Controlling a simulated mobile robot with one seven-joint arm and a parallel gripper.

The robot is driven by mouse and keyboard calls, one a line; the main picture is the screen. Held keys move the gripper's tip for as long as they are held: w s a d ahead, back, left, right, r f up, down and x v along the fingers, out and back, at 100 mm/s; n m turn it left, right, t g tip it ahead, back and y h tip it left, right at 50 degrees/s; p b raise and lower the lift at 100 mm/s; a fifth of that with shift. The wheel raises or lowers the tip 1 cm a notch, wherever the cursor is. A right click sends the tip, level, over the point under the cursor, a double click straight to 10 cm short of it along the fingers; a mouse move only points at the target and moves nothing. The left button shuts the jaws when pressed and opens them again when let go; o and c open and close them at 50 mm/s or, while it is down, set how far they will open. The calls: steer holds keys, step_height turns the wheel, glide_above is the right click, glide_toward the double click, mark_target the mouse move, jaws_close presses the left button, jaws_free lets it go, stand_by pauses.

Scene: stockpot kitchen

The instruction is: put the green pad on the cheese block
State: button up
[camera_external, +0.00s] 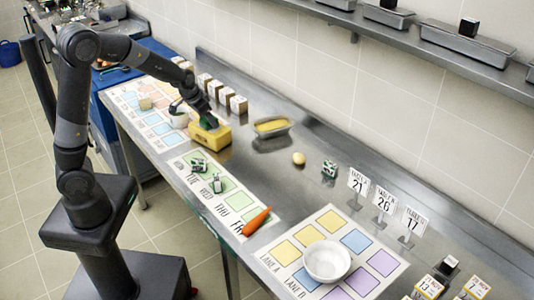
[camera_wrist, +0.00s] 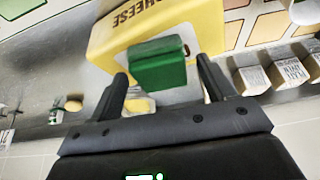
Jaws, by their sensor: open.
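The yellow cheese block (camera_external: 210,136) stands on the steel counter near the middle of the external view. It fills the top of the wrist view (camera_wrist: 206,28), where its side reads "CHEESE". The green pad (camera_wrist: 158,66) lies against the block, and appears to rest on its top. In the external view the pad (camera_external: 208,122) is a small green patch on top of the block, partly hidden by my gripper. My gripper (camera_wrist: 160,76) is open, with one finger on each side of the pad. I cannot tell whether the fingers touch it.
Several small labelled boxes (camera_external: 223,96) stand along the back of the counter. A metal tray with yellow contents (camera_external: 272,127) and a potato-like object (camera_external: 298,158) lie to the right. A carrot (camera_external: 256,222) and a white bowl (camera_external: 326,261) are toward the front right.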

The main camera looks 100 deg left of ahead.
steer(key=v, duration=1.1)
steer(key=shift+r, duration=0.2)
steer(key=w+d+r+m+t+h, duration=0.1)
steer(key=d+r+m, duration=0.1)
steer(key=d, duration=0.9)
steer(key=d+r+m+t+h, duration=0.1)
steer(key=d+r+m, duration=0.2)
steer(key=d, duration=0.8)
steer(key=s+d+m, duration=0.2)
steer(key=s+d, duration=0.2)
steer(key=d, duration=0.3)
steer(key=s+d+m+h, duration=0.1)
steer(key=s+d, duration=0.3)
steer(key=d, duration=0.4)
steer(key=shift+f+m, duration=0.4)
steer(key=shift+m, duration=0.1)
